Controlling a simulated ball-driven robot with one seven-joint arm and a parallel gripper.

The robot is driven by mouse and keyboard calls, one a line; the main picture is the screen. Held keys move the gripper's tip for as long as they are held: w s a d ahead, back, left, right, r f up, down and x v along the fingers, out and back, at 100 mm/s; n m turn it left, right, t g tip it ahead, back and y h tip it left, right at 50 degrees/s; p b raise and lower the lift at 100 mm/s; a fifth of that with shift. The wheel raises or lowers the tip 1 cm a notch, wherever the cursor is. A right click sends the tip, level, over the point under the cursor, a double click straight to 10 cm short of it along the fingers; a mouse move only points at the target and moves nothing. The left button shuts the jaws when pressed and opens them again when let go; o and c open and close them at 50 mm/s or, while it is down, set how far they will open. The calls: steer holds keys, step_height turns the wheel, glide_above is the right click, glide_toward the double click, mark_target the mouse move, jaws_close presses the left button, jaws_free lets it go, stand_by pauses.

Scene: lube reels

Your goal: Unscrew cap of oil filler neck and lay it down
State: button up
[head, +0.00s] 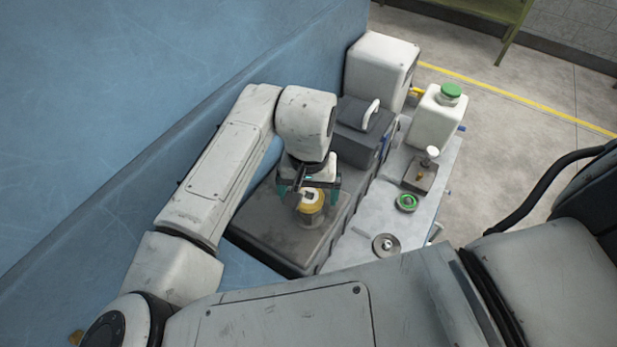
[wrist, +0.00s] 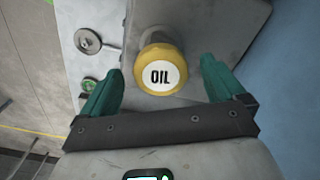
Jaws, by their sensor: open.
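The yellow cap (wrist: 160,71) has a white top marked OIL and sits on the filler neck. In the head view the cap (head: 312,196) is on the neck (head: 311,216), which rises from the dark grey housing (head: 275,228). My gripper (wrist: 155,90) is open, with one green finger to each side of the cap and clear gaps between. In the head view my gripper (head: 308,190) is over the cap and hides part of it. I cannot tell how far the fingertips reach down beside the cap.
A pale metal deck right of the housing holds a round grey fitting (head: 386,245), a green-ringed fitting (head: 406,202) and a white-knobbed part (head: 431,153). A white bottle with a green cap (head: 437,112) stands behind. A blue wall (head: 150,90) is on the left.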

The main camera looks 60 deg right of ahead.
steer(key=shift+f, duration=0.5)
steer(key=c, duration=1.1)
steer(key=shift+s+r+n+p, duration=0.1)
steer(key=shift+r+n+p, duration=0.1)
steer(key=shift+n+p, duration=0.6)
steer(key=n+p, duration=0.1)
steer(key=n, duration=0.1)
steer(key=shift+d+n+p, duration=0.1)
steer(key=shift+n+p, duration=0.2)
steer(key=shift+f+n, duration=0.25)
steer(key=shift+n, duration=0.25)
